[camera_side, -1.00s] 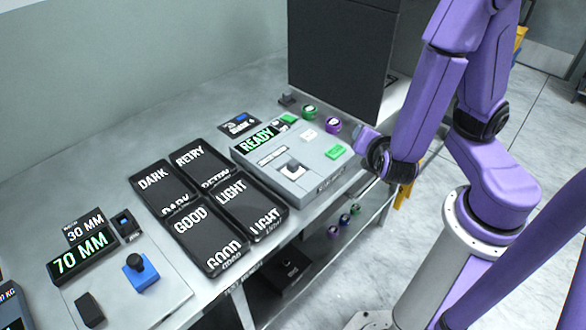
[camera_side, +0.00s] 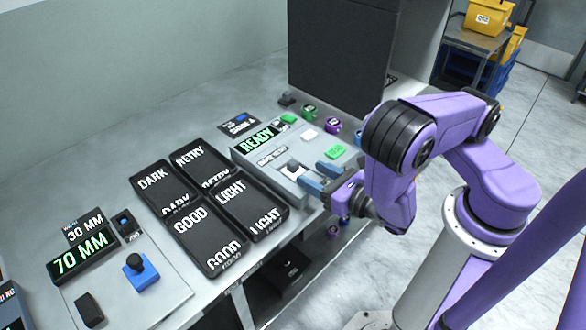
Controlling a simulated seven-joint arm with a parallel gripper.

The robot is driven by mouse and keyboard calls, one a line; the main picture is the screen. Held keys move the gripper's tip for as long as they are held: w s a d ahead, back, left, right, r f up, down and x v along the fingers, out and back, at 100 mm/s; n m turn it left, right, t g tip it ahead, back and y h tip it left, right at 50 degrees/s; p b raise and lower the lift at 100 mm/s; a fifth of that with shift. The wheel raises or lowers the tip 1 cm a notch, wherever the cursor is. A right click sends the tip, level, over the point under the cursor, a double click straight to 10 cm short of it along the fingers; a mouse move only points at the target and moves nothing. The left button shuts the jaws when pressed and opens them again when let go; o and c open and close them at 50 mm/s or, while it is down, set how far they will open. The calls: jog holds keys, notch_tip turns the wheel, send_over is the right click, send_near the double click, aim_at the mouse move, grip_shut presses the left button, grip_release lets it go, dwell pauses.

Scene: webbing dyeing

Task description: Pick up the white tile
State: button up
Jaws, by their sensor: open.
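The fingertips are close to a small white and dark fixture (camera_side: 292,168) on the instrument. A green block (camera_side: 335,152) sits between the tile and my wrist.
Four black trays marked DARK, RETRY, GOOD and LIGHT (camera_side: 262,222) lie left of the instrument (camera_side: 246,161). Green (camera_side: 309,111) and purple (camera_side: 333,125) rolls stand behind the tile. A tall dark cabinet (camera_side: 335,60) rises at the back.

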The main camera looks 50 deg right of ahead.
aim_at(297, 165)
jog(key=shift+w+f, duration=0.2)
jog(key=shift+w, duration=1.3)
jog(key=shift+w+f, duration=0.2)
jog(key=shift+w, duration=1.3)
grip_shut()
